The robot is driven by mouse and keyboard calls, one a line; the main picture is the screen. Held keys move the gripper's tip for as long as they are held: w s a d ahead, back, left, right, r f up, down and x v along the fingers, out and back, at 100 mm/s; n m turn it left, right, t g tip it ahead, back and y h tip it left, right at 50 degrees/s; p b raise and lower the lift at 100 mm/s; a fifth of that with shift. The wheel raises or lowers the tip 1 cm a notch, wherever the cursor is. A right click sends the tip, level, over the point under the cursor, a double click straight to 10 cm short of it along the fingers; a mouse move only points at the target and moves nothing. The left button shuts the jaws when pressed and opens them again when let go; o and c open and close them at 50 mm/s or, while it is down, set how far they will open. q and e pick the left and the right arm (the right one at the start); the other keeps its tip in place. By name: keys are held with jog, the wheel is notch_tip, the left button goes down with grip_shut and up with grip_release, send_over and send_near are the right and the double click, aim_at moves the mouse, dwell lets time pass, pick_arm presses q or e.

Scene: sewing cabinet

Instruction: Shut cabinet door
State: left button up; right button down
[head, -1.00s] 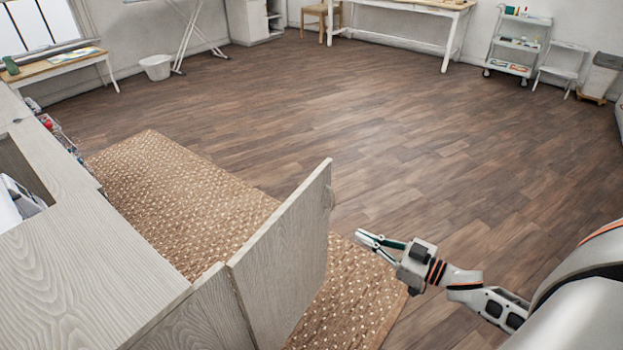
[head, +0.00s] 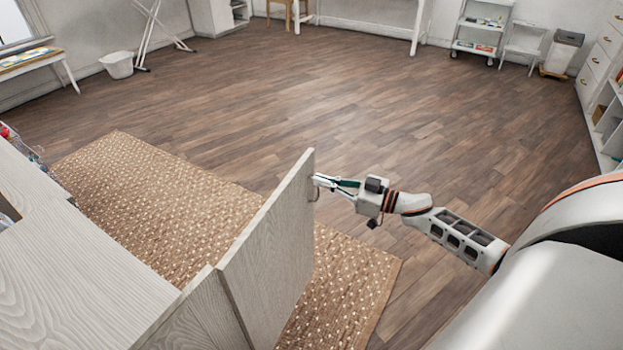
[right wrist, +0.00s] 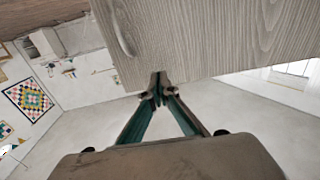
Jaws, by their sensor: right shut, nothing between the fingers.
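The cabinet door (head: 273,262) is pale grey wood and stands swung open from the cabinet (head: 72,275) at the lower left. A small curved handle (head: 312,190) shows on its right face near the free edge. My right gripper (head: 318,181) is shut and empty, with its fingertips at the door's upper free corner near the handle. In the right wrist view the closed fingertips (right wrist: 158,88) overlap the edge of the door (right wrist: 215,38); I cannot tell whether they touch it. My left gripper is not in view.
A brown dotted rug (head: 150,190) lies on the floor beside the cabinet and under the door. Wide wooden floor (head: 330,90) is clear beyond it. A white cart (head: 480,30), a bin (head: 562,52) and a white shelf unit (head: 605,110) stand far off at the right.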

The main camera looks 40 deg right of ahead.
aim_at(303, 175)
jog(key=shift+x, duration=1.5)
jog(key=shift+w, duration=0.15)
